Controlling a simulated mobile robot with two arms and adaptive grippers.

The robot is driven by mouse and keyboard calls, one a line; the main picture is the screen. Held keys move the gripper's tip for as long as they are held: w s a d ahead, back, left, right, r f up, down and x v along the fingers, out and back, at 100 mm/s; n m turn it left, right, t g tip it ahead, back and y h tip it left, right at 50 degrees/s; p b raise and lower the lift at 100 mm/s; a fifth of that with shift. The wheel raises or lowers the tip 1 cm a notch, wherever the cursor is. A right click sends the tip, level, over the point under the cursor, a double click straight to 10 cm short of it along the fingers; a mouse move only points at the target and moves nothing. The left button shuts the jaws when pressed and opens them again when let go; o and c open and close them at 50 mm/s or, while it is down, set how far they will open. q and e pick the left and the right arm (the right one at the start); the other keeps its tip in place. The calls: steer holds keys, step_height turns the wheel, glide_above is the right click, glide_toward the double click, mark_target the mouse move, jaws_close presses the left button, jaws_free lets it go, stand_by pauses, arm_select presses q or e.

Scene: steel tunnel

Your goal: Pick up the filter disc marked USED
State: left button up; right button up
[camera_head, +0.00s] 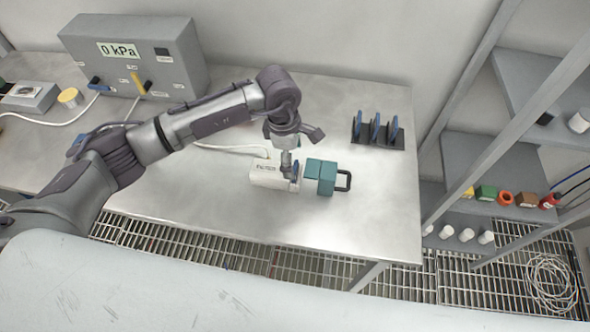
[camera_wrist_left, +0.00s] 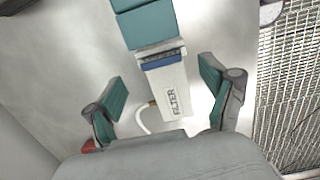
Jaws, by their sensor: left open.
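A white housing marked FILTER (camera_head: 265,176) lies on the steel table, and it also shows in the left wrist view (camera_wrist_left: 167,95). A blue disc edge (camera_wrist_left: 161,61) shows at its end, beside teal blocks (camera_head: 320,177) with a black handle. No USED mark is readable on it. My left gripper (camera_head: 289,170) is over this end of the housing. In the left wrist view its teal-padded fingers (camera_wrist_left: 161,80) stand apart on either side of the housing, with nothing gripped. My right gripper is not in view.
A dark rack (camera_head: 386,143) holds upright blue discs at the back right. A grey box (camera_head: 140,60) reading 0 kPa stands at the back left. A white hose runs to the housing. The table front right is clear; shelves (camera_head: 480,160) stand beyond its right edge.

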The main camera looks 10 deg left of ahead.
mark_target(295, 168)
arm_select(q)
steer(key=shift+d+f+p, duration=0.15)
steer(key=shift+f+p, duration=0.1)
steer(key=shift+f, duration=0.6)
steer(key=shift+d+f+p, duration=0.15)
steer(key=shift+f+p, duration=0.1)
steer(key=shift+f, duration=0.55)
steer(key=c, duration=1)
steer(key=shift+r, duration=0.1)
steer(key=shift+c, duration=0.2)
